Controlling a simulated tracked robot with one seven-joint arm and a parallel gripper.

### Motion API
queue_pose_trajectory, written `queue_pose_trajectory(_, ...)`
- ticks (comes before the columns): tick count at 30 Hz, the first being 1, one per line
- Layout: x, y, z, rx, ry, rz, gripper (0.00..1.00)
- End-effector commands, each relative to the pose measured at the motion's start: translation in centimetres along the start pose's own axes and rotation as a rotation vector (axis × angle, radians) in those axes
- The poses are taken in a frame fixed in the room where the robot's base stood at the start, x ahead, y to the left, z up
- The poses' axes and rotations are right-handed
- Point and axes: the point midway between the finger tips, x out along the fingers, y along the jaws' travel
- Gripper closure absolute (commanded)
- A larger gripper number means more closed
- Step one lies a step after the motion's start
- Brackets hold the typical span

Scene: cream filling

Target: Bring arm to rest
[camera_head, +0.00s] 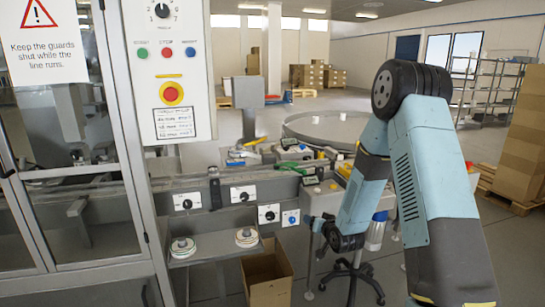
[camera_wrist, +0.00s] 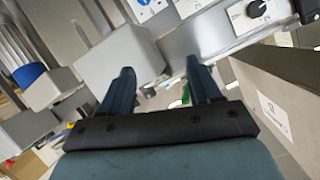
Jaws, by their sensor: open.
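My arm, blue-grey with dark joints, fills the right of the head view. It rises to a bent dark elbow and comes down again to a dark wrist beside the machine's front. My gripper (camera_wrist: 160,72) shows in the wrist view with its two dark blue fingers spread apart. Nothing is held between the fingers. In the head view the fingers are too small and dark to make out clearly.
A filling machine with a control panel (camera_head: 170,65) and glass guard doors (camera_head: 65,150) stands at the left. An open cardboard box (camera_head: 268,280) is on the floor below the knobs. A stool (camera_head: 352,272) stands under my wrist. Stacked cartons (camera_head: 525,140) are at the far right.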

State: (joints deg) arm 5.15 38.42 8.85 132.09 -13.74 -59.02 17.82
Motion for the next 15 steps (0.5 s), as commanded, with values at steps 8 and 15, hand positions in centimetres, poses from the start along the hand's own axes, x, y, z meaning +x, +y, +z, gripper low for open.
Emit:
queue_pose_trajectory(8,-4.0,-1.0,-5.8,-0.090,-0.085,0.083,0.37)
queue_pose_trajectory(15,-8.5,-1.8,-9.8,-0.143,-0.162,0.156,0.37)
